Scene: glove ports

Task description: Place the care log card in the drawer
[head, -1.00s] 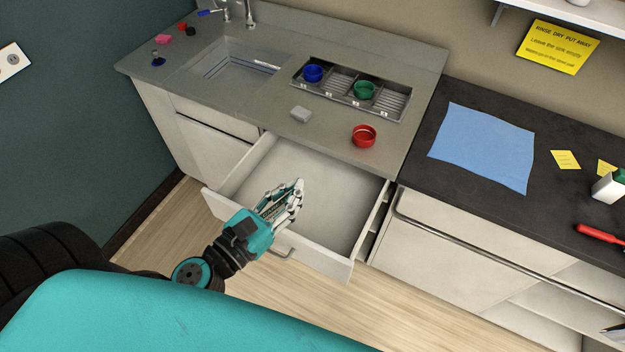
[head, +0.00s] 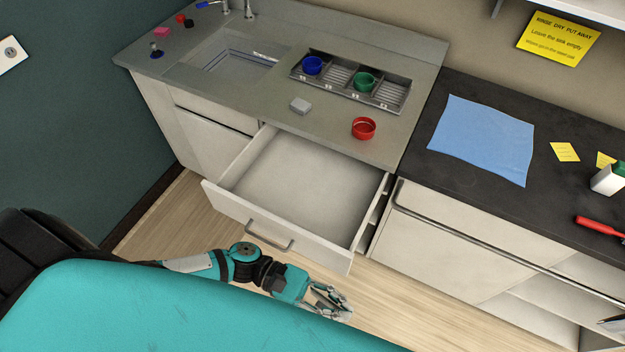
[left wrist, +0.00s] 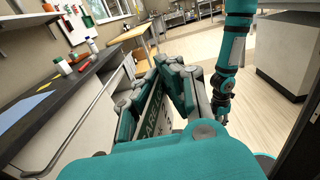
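The drawer (head: 300,190) under the sink counter is pulled open, and its inside looks empty. My left gripper (head: 338,302) is low in front of the drawer, outside it, past its front panel. In the left wrist view, the left gripper's fingers (left wrist: 165,85) are closed around a pale card with dark lettering starting "CARE", the care log card (left wrist: 154,112). Much of the card is hidden by the fingers. My right arm hangs at the upper right of the left wrist view, with its gripper (left wrist: 221,108) small and its opening unclear.
A rack (head: 340,80) holds a blue cup and a green cup. A blue cloth (head: 485,138) lies on the dark counter at right. Wooden floor (head: 150,225) is clear around the drawer.

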